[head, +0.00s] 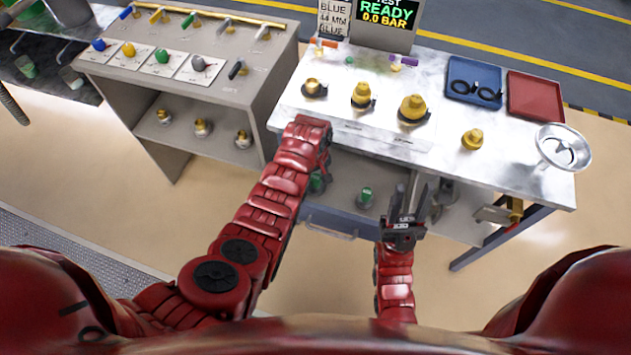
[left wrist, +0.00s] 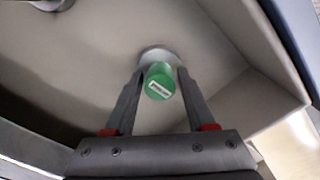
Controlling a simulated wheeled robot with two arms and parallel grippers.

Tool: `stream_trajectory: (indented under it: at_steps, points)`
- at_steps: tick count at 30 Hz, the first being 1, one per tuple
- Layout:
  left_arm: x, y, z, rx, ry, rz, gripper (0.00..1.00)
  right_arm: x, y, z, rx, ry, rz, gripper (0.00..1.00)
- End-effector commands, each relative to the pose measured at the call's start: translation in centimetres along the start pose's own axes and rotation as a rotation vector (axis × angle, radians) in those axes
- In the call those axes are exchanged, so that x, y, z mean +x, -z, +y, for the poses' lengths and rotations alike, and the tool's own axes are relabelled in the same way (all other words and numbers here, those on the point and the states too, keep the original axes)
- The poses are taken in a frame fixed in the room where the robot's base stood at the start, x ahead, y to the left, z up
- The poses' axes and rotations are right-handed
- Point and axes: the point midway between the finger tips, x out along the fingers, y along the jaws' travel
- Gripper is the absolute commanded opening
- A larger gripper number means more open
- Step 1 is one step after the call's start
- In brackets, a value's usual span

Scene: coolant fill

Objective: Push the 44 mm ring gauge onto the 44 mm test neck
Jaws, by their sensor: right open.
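Two black rings, likely the ring gauges (head: 487,94), lie in the blue tray (head: 472,78) on the bench. Three brass necks of rising size stand on the bench: small (head: 313,86), middle (head: 361,95) and large (head: 412,107), each with a dark piece at its base. I cannot tell which is 44 mm. My left gripper (left wrist: 163,75) is open, with a green-topped part (left wrist: 160,84) between or just beyond its fingers; contact is unclear. The arm hides this gripper in the head view. My right gripper (head: 407,208) is open and empty, in front of the bench below its top.
A loose brass piece (head: 472,139), a metal bowl (head: 563,147) and a red tray (head: 535,97) are on the bench's right. A display (head: 385,22) reads READY, 0.0 BAR. Green-topped parts (head: 366,196) stand on the shelf below. A grey cabinet (head: 190,75) stands left.

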Motion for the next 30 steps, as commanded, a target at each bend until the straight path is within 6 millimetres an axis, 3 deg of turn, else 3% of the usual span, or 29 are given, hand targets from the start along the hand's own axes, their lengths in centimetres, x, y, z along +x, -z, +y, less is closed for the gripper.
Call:
stream_trajectory:
  at_steps: [1, 9, 22, 30]
  points:
    - [0.0, 0.0, 0.0, 0.0, 0.0, 0.0, 0.45, 0.0, 0.0, 0.0, 0.0, 0.0, 0.0, 0.45]
    - [0.0, 0.0, 0.0, 0.0, 0.0, 0.0, 0.0, 0.0, 0.0, 0.0, 0.0, 0.0, 0.0, 0.45]
    - [-0.3, 0.1, 0.1, 0.0, -0.001, 0.001, 0.0, -0.1, 0.0, 0.0, 0.0, 0.0, 0.0, 0.45]
    - [-2.3, 0.1, 0.0, 0.001, -0.002, 0.003, 0.0, -0.9, -0.1, -0.1, 0.0, 0.0, 0.0, 0.45]
